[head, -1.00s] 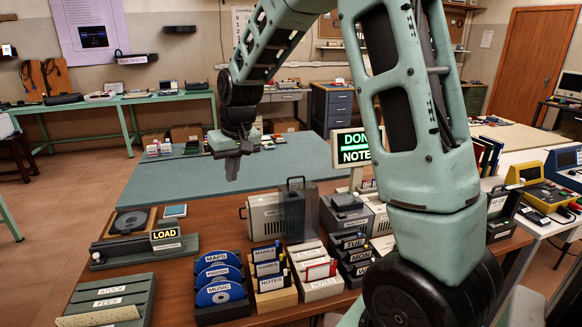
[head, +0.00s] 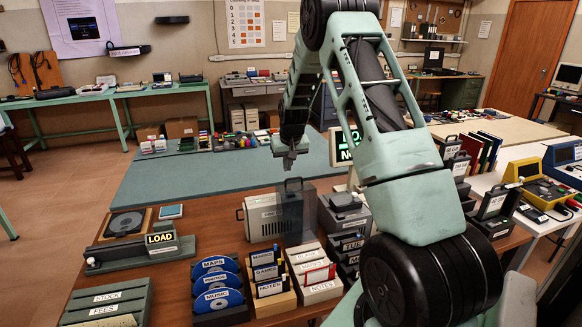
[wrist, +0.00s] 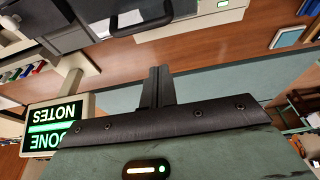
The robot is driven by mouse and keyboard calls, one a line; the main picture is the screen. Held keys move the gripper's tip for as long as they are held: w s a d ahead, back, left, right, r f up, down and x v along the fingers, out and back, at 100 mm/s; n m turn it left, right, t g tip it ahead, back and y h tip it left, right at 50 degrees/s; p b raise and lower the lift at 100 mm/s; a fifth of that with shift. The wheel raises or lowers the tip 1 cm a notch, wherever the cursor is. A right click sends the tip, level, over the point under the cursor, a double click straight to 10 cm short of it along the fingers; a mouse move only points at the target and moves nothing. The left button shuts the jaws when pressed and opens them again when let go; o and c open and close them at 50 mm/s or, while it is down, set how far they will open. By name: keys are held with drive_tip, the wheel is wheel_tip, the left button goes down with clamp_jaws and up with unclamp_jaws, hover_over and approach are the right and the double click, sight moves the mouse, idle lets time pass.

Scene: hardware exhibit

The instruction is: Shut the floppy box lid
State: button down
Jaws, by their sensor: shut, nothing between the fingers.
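A smoky see-through lid (head: 299,212) with a small handle on top stands upright in the head view. It appears to be the raised lid of the floppy box (head: 318,284), which holds white labelled cards, one with a red edge. The hinge is hard to make out. My gripper (head: 289,163) is shut and empty, pointing down just above and behind the lid's top edge, apart from it as far as I can tell. The shut fingers also show in the wrist view (wrist: 158,88), over the gap between the wooden table and the blue-grey mat.
A beige cased device (head: 262,218) stands left of the lid, and a grey stacked unit (head: 345,212) stands right. A lit DONE NOTES sign (wrist: 50,125) is close to my gripper. Blue discs (head: 217,282) and a wooden card box (head: 270,288) stand in front. The blue-grey mat (head: 190,182) is mostly clear.

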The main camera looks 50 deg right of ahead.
drive_tip(key=s, duration=0.1)
drive_tip(key=s+a+p, duration=0.2)
drive_tip(key=shift+s+f, duration=0.1)
drive_tip(key=shift+f, duration=0.15)
drive_tip(key=shift+a, duration=0.1)
